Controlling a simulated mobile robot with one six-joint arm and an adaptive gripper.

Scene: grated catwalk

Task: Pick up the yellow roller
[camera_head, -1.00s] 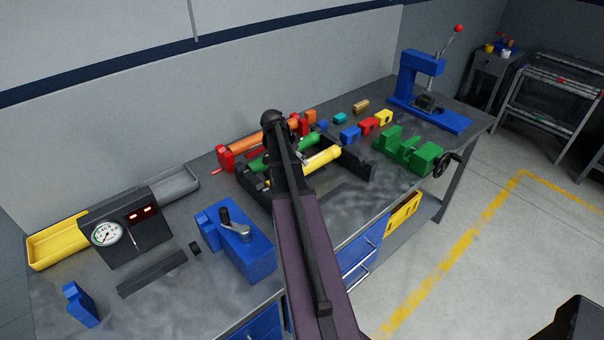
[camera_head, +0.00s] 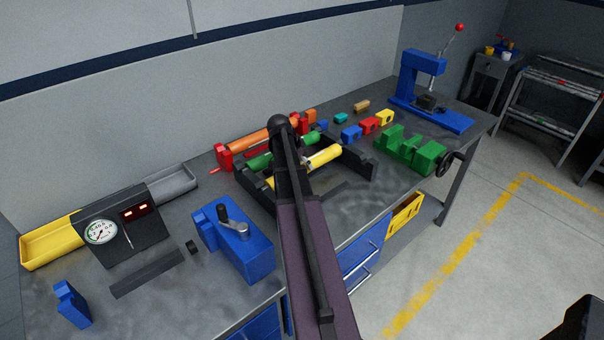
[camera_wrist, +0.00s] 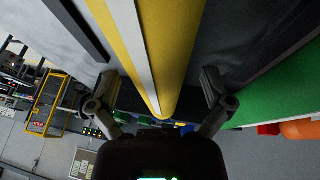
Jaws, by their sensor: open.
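The yellow roller (camera_head: 322,157) lies in a dark cradle on the workbench in the head view, partly hidden behind my arm. A green roller (camera_head: 262,161) lies alongside it, nearer the wall. In the wrist view the yellow roller (camera_wrist: 160,50), with a pale stripe along it, runs between the two fingers of my gripper (camera_wrist: 160,92). The fingers are spread wide, one on each side, with gaps to the roller. The green roller (camera_wrist: 260,95) is at the right of the wrist view. My arm hides the gripper in the head view.
The cradle's dark end wall (camera_head: 358,163) stands beside the rollers. An orange roller in a red holder (camera_head: 224,157) is behind. A blue block with a crank (camera_head: 238,245) is at the left, and a green vise (camera_head: 410,150) at the right. Bare benchtop lies in front.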

